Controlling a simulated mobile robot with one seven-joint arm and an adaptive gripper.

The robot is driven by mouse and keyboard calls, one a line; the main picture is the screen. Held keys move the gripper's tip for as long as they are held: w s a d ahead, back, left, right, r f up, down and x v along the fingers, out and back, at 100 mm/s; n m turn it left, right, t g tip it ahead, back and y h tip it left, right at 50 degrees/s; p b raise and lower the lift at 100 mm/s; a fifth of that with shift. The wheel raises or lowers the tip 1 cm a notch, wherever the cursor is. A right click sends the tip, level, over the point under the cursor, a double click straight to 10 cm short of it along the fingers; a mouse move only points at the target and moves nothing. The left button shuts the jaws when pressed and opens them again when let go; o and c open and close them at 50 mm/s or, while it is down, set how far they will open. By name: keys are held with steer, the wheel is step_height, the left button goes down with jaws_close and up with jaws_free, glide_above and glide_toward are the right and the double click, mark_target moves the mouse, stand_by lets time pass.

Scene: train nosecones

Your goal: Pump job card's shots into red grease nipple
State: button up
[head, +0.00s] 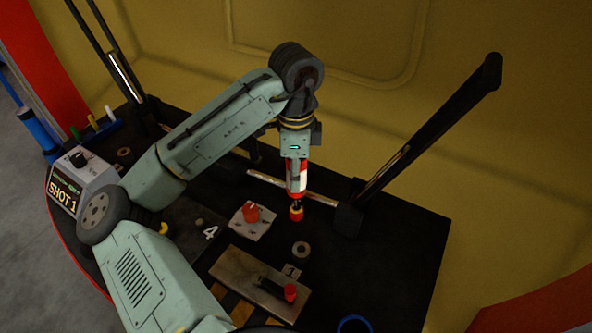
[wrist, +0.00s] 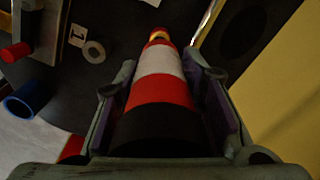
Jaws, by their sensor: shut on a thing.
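My gripper (head: 297,162) is shut on a red-and-white banded tool (head: 297,180) with a narrow red and brass tip. The tool hangs nearly upright, tip down, above the dark deck. In the wrist view the tool (wrist: 160,85) lies between both fingers, tip pointing away. A red fitting (head: 252,214) stands on a pale plate left of the tip, apart from it. Another red cap (head: 290,292) sits at a black bar on a metal plate. I cannot tell which is the grease nipple. A display box (head: 75,187) at left reads "SHOT 1". Number marks "4" (head: 210,233) and "1" (head: 291,271) show; no job card is clearly identifiable.
A grey ring (head: 301,249) lies beside the "1" mark. A dark strut (head: 420,140) rises at right, and another (head: 120,65) at left. A yellow wall (head: 350,60) stands behind. A blue ring (head: 355,325) is at the front edge. The deck's right side is clear.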

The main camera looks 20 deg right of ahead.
steer(key=shift+f, duration=0.25)
stand_by(0.3)
step_height(320, 180, up, 6)
steer(key=p, duration=0.5)
steer(key=shift+f+p, duration=0.2)
steer(key=shift+p, duration=0.1)
steer(key=shift+f, duration=0.1)
